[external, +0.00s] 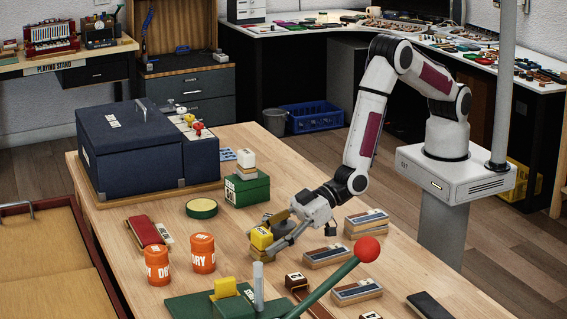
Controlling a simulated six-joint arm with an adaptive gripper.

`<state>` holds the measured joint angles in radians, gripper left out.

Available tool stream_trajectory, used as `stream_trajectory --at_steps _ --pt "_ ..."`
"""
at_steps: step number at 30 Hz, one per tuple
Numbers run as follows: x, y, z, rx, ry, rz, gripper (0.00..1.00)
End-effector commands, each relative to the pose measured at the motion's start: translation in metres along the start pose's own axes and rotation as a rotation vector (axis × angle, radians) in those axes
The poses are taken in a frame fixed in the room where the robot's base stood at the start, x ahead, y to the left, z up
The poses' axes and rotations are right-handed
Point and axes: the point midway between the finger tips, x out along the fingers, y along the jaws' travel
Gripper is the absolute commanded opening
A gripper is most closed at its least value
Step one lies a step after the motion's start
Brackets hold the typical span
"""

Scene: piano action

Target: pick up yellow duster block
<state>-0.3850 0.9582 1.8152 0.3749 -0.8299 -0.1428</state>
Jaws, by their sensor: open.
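A yellow block (261,238) with a pale label sits on a tan block on the wooden table, near the middle. My gripper (274,240) reaches down beside it from the right, with its fingers open and close around or beside the block. I cannot tell whether they touch it. A second yellow block (225,288) stands on a green base nearer the front. I cannot read from the labels which one is the duster block. The far side of the first block is hidden.
Two orange tins (203,253) and a red-covered item (146,232) stand left. A green box (247,190) with a white block on top and a navy case (130,150) are behind. Several grey-topped blocks (366,222) lie right. A red-knobbed green rod (367,249) slants across the front.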

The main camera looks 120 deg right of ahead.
Motion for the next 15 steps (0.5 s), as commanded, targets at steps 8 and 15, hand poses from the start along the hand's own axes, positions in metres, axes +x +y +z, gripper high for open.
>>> stream_trajectory --at_steps 8,15 --pt "0.0115 0.0006 0.0005 0.0 -0.001 0.001 0.58" --pt "0.0121 0.0005 0.0003 0.0 -0.001 0.0 0.58"
